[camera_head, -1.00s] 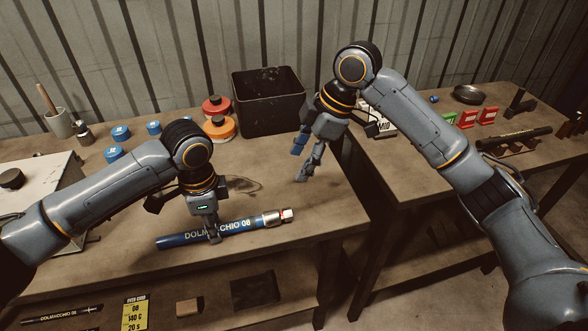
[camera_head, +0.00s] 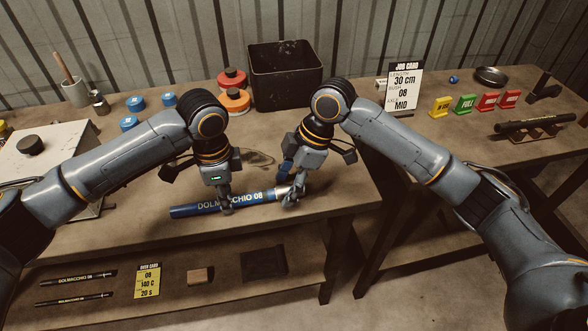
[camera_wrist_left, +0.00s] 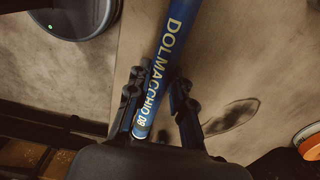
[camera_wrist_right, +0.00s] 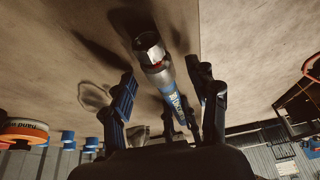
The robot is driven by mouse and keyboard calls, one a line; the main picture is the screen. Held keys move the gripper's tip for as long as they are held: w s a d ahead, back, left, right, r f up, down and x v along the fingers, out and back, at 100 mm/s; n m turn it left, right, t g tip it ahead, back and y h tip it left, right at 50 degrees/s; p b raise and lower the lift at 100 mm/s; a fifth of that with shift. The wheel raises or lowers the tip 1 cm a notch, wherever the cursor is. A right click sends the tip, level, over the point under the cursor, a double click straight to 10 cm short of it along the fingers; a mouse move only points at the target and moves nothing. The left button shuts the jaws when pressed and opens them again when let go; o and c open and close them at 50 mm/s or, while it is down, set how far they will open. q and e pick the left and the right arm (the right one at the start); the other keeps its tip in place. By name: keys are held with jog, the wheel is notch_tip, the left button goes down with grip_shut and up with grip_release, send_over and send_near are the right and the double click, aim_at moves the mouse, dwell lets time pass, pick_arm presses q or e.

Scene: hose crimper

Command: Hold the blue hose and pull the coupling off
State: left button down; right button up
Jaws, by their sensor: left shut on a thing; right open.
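The blue hose (camera_head: 190,210), lettered DOLMACCHIO 08, lies across the front of the workbench. My left gripper (camera_head: 227,207) is shut on it about mid-length, and the left wrist view shows the hose (camera_wrist_left: 172,45) between the fingers. The silver coupling (camera_wrist_right: 156,70), with a hex end and a small red mark, sits on the hose's right end. My right gripper (camera_head: 291,198) is open over the coupling, pointing down, and hides most of it in the head view. The right wrist view shows the coupling lying between the open fingers, with a gap to either side.
A black bin (camera_head: 285,75) stands at the back, beside red and orange spools (camera_head: 234,100) and several blue caps. A job card (camera_head: 404,88) and coloured tags stand on the right-hand table. The bench front near the hose is clear.

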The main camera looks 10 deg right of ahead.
jog(key=shift+a+f, duration=0.15)
jog(key=shift+f, duration=0.2)
jog(key=shift+c, duration=0.5)
grip_shut()
